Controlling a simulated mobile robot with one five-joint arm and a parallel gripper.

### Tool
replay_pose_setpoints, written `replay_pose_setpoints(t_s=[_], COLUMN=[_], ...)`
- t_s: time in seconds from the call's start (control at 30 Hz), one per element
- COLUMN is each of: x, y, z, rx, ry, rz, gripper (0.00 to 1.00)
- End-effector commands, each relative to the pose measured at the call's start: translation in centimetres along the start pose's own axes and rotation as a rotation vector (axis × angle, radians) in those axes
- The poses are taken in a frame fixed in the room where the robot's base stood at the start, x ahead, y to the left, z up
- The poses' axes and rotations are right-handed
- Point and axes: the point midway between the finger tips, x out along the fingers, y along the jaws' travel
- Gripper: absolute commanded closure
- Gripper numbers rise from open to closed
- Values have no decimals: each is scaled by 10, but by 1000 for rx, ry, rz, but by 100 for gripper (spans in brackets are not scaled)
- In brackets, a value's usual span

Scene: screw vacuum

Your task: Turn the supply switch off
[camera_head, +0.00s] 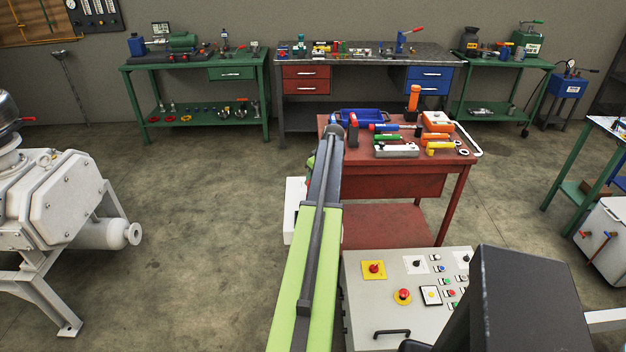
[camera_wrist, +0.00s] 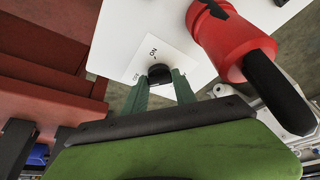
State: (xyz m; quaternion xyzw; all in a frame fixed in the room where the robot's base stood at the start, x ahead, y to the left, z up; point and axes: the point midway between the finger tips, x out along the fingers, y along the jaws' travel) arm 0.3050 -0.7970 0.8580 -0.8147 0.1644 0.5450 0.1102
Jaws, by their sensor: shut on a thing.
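In the wrist view, the supply switch is a small black round knob (camera_wrist: 160,72) on a white plate of a white box (camera_wrist: 113,48). The plate carries an ON mark above the knob and an OFF mark to its left. My gripper (camera_wrist: 161,77) has its two green fingers on either side of the knob, shut on it. Which mark the knob points to cannot be told. In the head view, part of a white box (camera_head: 294,212) shows left of my green arm.
A red part with a black handle (camera_wrist: 231,42) stands close right of my gripper. In the head view, a red workbench (camera_head: 400,182) with tools is behind my arm. A grey control panel (camera_head: 371,300) with buttons is at the front. Open floor lies to the left.

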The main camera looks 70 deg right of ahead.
Motion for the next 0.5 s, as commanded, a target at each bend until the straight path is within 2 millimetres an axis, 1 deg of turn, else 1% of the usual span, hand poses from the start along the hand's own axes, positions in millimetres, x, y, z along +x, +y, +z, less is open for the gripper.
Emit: replay_pose_setpoints(t_s=[0.03,0.27,0.3,0.47,0.5], x=[-1,-1,-1,0,0], y=[4,4,3,2,2], z=[0,0,0,0,0], rx=[0,0,0,0,0], ry=[2,2,2,2,2], rz=[8,8,8,6,5], gripper=[100,100,66,45,45])
